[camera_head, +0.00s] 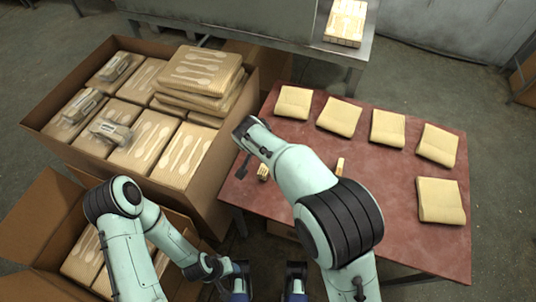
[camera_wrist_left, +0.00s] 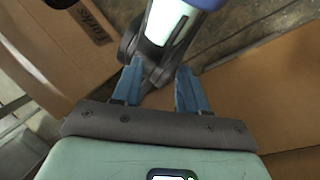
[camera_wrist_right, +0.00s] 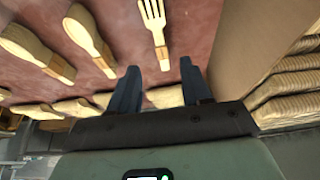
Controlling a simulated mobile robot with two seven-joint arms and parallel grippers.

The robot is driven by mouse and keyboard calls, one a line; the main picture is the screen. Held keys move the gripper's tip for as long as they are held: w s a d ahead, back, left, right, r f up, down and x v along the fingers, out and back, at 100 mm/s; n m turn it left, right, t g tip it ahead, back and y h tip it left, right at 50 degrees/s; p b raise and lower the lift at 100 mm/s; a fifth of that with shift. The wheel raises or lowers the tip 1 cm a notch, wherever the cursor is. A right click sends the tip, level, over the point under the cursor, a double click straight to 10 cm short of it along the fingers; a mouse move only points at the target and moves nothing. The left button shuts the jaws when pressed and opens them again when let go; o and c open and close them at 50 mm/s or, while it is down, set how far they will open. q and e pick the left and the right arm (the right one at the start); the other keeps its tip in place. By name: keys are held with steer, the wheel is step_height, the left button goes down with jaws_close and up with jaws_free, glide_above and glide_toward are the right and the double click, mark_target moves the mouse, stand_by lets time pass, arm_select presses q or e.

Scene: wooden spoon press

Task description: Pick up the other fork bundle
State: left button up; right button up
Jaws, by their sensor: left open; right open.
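In the right wrist view a banded wooden fork bundle (camera_wrist_right: 153,24) lies on the red table, its handle end towards my right gripper (camera_wrist_right: 160,67). The fingers are open and empty, short of it. In the head view my right gripper (camera_head: 242,172) is at the table's left edge beside the large box. A small banded bundle (camera_head: 263,172) lies close to it; its kind cannot be told. Another bundle (camera_head: 339,165) is partly hidden by my right arm. My left gripper (camera_wrist_left: 158,85) is open and empty, low and away from the table.
Banded spoon bundles (camera_wrist_right: 86,32) lie left of the fork in the right wrist view. Several tan packs (camera_head: 388,128) stand along the far and right sides of the red table (camera_head: 300,135). A large cardboard box (camera_head: 217,180) of cutlery packs borders the table's left.

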mark_target(263, 172)
steer(key=x, duration=0.3)
steer(key=b+x, duration=0.1)
steer(key=x, duration=0.2)
steer(key=shift+s+f, duration=0.1)
steer(key=shift+s, duration=0.1)
steer(key=x, duration=0.2)
steer(key=b+x, duration=0.1)
steer(key=x, duration=0.2)
steer(key=shift+s+f+b, duration=0.1)
steer(key=shift+f+b, duration=0.2)
steer(key=shift+f, duration=0.1)
arm_select(q)
steer(key=shift+t+y, duration=0.4)
steer(key=shift+t, duration=0.3)
steer(key=w+f, duration=0.1)
steer(key=w+a+f, duration=0.2)
steer(key=w, duration=0.1)
steer(key=shift+f, duration=0.2)
arm_select(e)
jaws_close()
